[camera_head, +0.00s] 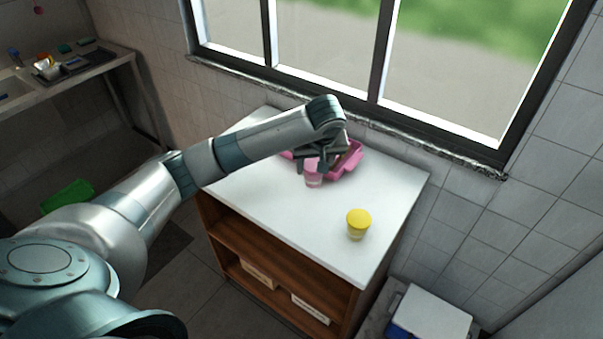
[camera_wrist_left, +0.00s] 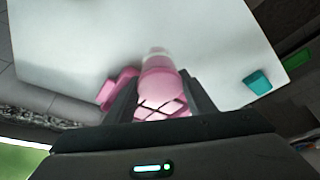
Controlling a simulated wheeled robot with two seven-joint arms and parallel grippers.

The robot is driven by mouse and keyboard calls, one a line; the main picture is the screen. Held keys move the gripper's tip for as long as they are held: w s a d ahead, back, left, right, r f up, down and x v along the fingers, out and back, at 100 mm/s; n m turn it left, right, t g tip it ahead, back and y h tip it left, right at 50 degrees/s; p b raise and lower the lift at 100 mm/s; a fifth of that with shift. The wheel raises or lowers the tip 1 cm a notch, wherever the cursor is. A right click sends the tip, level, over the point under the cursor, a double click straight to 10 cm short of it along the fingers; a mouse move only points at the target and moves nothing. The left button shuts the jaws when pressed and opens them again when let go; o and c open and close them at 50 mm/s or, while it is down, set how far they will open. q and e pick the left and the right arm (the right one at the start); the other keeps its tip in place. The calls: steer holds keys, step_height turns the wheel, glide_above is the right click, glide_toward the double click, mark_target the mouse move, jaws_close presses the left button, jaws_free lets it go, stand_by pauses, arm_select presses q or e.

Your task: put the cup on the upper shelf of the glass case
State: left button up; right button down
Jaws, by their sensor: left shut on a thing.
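My left gripper (camera_head: 318,166) is shut on a pink cup (camera_head: 314,181) over the white counter top, beside a pink tray (camera_head: 350,160). In the left wrist view the cup (camera_wrist_left: 158,80) sits between the two fingers of the gripper (camera_wrist_left: 160,95), with a paler end pointing away from the wrist. Whether the cup touches the counter is hard to tell. Part of the tray is hidden behind the gripper. No glass case can be made out in either view. My right gripper is not in view.
A yellow-lidded cup (camera_head: 358,224) stands on the white counter (camera_head: 290,222) near its right side. A teal item (camera_wrist_left: 257,82) shows in the left wrist view. The window sill (camera_head: 440,147) runs behind. A white-lidded box (camera_head: 430,315) is at lower right. The counter's front middle is clear.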

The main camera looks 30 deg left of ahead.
arm_select(q)
steer(key=a+f, duration=0.1)
steer(key=a, duration=0.1)
steer(key=a+f, duration=0.1)
steer(key=shift+s+a+f+p, duration=0.1)
steer(key=shift+a+p, duration=0.25)
steer(key=shift+p, duration=0.05)
steer(key=shift+f+p, duration=0.85)
steer(key=shift+f, duration=1.15)
steer(key=shift+f, duration=0.15)
